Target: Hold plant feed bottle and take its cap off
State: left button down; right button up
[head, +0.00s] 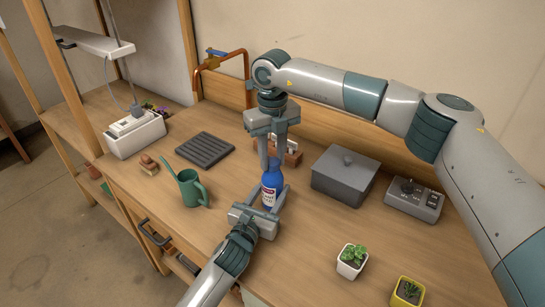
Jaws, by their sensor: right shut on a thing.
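The plant feed bottle (271,188) is blue with a pale label and stands upright near the middle of the bench. My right gripper (273,160) points down over it and is shut on its top, where the cap is; the fingers mostly hide the cap. I cannot tell whether the cap is still seated on the neck. My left gripper (268,193) reaches in from the front, low down, with one finger on each side of the bottle's lower body. Its fingers look spread, with a gap at the left side.
A green watering can (192,188) and a dark slatted tray (205,150) are at left. A grey lidded box (345,175) and a control box (414,199) are at right. Potted plants (351,261) (407,292) stand at front right. Bare bench lies around the bottle.

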jog(key=n, duration=1.6)
jog(key=shift+r, duration=0.1)
jog(key=n, duration=0.7)
jog(key=shift+n, duration=0.4)
jog(key=n, duration=0.8)
jog(key=shift+r, duration=0.3)
jog(key=shift+r, duration=0.7)
jog(key=shift+r, duration=0.15)
